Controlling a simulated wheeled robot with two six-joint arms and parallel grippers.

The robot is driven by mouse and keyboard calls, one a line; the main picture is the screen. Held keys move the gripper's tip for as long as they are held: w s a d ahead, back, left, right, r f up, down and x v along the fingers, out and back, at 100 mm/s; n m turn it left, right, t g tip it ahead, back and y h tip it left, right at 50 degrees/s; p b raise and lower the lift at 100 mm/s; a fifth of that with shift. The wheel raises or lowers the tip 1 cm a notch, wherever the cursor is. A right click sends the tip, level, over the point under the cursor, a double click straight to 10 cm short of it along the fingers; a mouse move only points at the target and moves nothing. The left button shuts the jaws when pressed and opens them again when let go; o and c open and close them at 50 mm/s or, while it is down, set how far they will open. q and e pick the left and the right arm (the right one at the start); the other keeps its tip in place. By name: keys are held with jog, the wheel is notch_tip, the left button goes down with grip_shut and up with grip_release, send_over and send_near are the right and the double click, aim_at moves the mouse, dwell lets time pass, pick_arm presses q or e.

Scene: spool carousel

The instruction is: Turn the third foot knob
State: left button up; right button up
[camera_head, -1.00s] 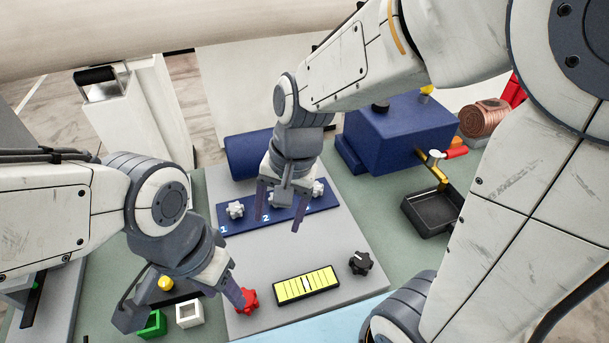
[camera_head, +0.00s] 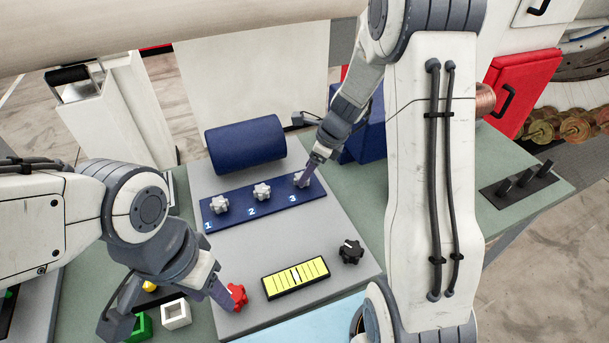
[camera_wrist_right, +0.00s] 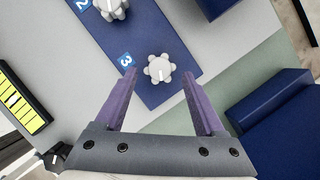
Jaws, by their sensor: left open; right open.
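The third foot knob (camera_head: 302,179) is a light grey, lobed knob beside the white 3 on the blue strip (camera_head: 237,215). It also shows in the right wrist view (camera_wrist_right: 159,69), just beyond and between my fingertips. My right gripper (camera_head: 314,166) is open over the third knob, and its fingers hide part of the knob in the head view. In the right wrist view my right gripper (camera_wrist_right: 161,74) holds nothing. Knob one (camera_head: 218,205) and knob two (camera_head: 262,191) stand to its left. My left gripper (camera_head: 183,306) is open near the red knob (camera_head: 237,296).
A yellow striped gauge (camera_head: 296,278) and a black knob (camera_head: 350,251) lie in front on the grey plate. A blue cylinder (camera_head: 245,144) stands behind the strip.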

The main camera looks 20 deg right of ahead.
jog(key=shift+x, duration=1.45)
grip_shut()
